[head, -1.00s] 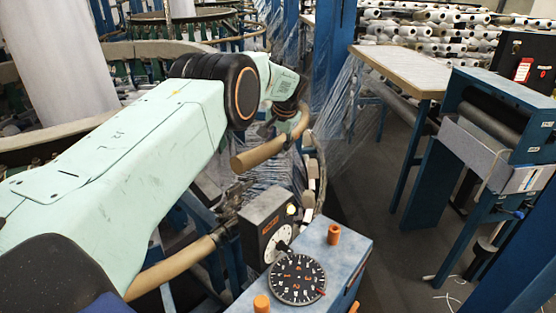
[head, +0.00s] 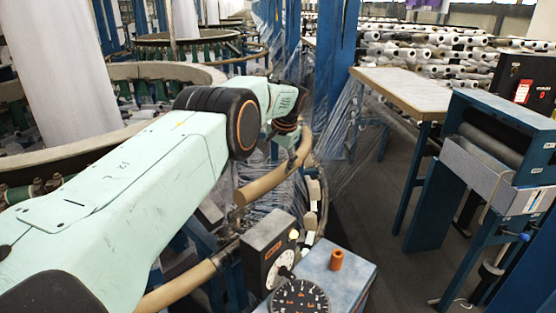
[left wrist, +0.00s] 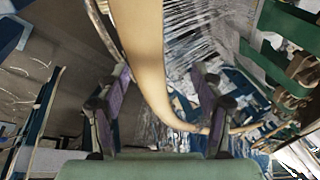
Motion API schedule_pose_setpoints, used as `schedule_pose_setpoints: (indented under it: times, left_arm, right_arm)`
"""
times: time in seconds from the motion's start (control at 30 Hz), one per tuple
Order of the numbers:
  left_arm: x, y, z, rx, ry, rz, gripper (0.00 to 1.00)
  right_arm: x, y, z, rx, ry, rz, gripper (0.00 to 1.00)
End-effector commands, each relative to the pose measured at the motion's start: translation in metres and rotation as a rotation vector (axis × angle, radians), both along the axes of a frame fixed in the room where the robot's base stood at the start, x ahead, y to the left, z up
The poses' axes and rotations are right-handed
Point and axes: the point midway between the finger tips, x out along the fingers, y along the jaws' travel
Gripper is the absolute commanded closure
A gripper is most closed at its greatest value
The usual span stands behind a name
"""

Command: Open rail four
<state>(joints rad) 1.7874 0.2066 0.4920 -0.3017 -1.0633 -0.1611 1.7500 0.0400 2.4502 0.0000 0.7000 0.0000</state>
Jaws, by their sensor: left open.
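A tan curved rail (head: 268,184) forms part of the loom's front rim in the head view. Its near end stops short of a second tan rail (head: 180,287) at lower left, with a gap between. Which rail is number four cannot be read. My left gripper (head: 292,155) is at the far part of the first rail, partly hidden by its own wrist. In the left wrist view, the open fingers (left wrist: 160,75) stand either side of a tan rail (left wrist: 143,40); contact cannot be told. My right gripper is not in view.
A grey control box (head: 270,246) and a blue cabinet with an orange knob (head: 337,259) and black dial (head: 299,299) stand close in front. A table (head: 405,88) and a blue roller stand (head: 490,150) are at right. The floor (head: 375,215) between is clear.

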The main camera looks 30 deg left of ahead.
Motion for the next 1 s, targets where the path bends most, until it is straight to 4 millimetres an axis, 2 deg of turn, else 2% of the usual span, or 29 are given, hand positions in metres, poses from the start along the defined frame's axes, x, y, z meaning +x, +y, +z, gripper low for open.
schedule_pose_setpoints:
  times: [0.23, 0.37, 0.53, 0.8, 1.0]
  left_arm:
    - [0.001, -0.001, 0.001, 0.000, -0.003, -0.002, 0.33]
    - [0.000, -0.004, 0.011, 0.000, -0.004, -0.001, 0.33]
    - [-0.006, -0.010, 0.036, -0.001, -0.004, -0.002, 0.33]
    - [-0.016, -0.024, 0.086, 0.000, -0.004, -0.002, 0.33]
    - [-0.021, -0.030, 0.108, -0.001, -0.001, -0.001, 0.33]
  right_arm:
    - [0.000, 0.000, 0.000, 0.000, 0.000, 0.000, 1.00]
    - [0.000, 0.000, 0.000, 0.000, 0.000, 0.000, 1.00]
    - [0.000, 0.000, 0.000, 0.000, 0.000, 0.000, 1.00]
    - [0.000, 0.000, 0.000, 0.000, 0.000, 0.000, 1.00]
    - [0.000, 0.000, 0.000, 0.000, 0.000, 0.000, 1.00]
